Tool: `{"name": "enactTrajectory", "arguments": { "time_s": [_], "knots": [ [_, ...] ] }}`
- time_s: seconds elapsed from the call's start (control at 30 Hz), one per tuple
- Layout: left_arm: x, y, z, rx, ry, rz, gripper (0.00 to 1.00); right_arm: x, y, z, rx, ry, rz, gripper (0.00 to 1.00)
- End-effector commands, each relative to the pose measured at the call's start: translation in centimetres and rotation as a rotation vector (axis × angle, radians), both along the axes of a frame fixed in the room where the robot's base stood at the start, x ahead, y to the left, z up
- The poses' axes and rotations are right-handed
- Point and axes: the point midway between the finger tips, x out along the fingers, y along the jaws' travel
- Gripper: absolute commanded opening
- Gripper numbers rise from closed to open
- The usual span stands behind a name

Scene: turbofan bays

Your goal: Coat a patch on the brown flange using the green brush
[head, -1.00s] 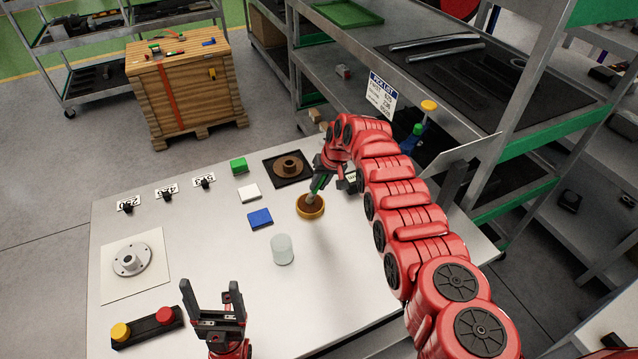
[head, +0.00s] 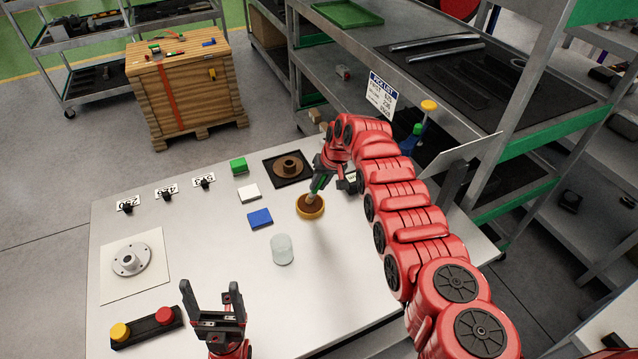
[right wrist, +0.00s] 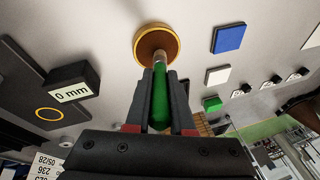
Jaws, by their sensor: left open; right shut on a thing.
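My right gripper (head: 332,178) is shut on the green brush (right wrist: 159,98). The brush's tip is down in a small round orange-brown pot (head: 310,207); the pot also shows in the right wrist view (right wrist: 144,40). The brown flange (head: 289,166) lies on a dark square mat (head: 271,178) at the back of the table, just behind the pot. My left gripper (head: 214,293) is open and empty over the front of the table, far from the brush and flange.
A clear jar (head: 282,249) stands in front of the pot. Blue (head: 260,219), white (head: 249,192) and green (head: 239,166) blocks lie left of it. A grey flange (head: 130,259) sits on a white sheet at left. A button box (head: 147,328) is at front left. A dark "0 mm" block (right wrist: 68,86) is near the brush.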

Motion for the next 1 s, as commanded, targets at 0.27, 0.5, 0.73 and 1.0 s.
{"name": "enactTrajectory", "arguments": {
  "time_s": [0.27, 0.5, 0.73, 1.0],
  "knots": [
    [0.0, 0.0, 1.5, 0.0, 0.0, 0.0, 0.79, 0.0, 0.0, 1.9, 0.0, -0.001, 0.0, 0.0],
    [0.0, 0.0, 2.7, 0.0, 0.0, 0.0, 0.79, 0.0, 0.0, 3.9, 0.0, 0.001, 0.001, 0.0],
    [0.0, 0.0, 3.4, 0.0, 0.0, 0.0, 0.79, 0.1, 0.0, 5.9, 0.0, -0.003, -0.001, 0.0],
    [0.0, 0.0, 3.7, 0.0, 0.0, 0.0, 0.79, 0.0, 0.0, 7.0, 0.0, 0.001, 0.0, 0.0]
  ]
}}
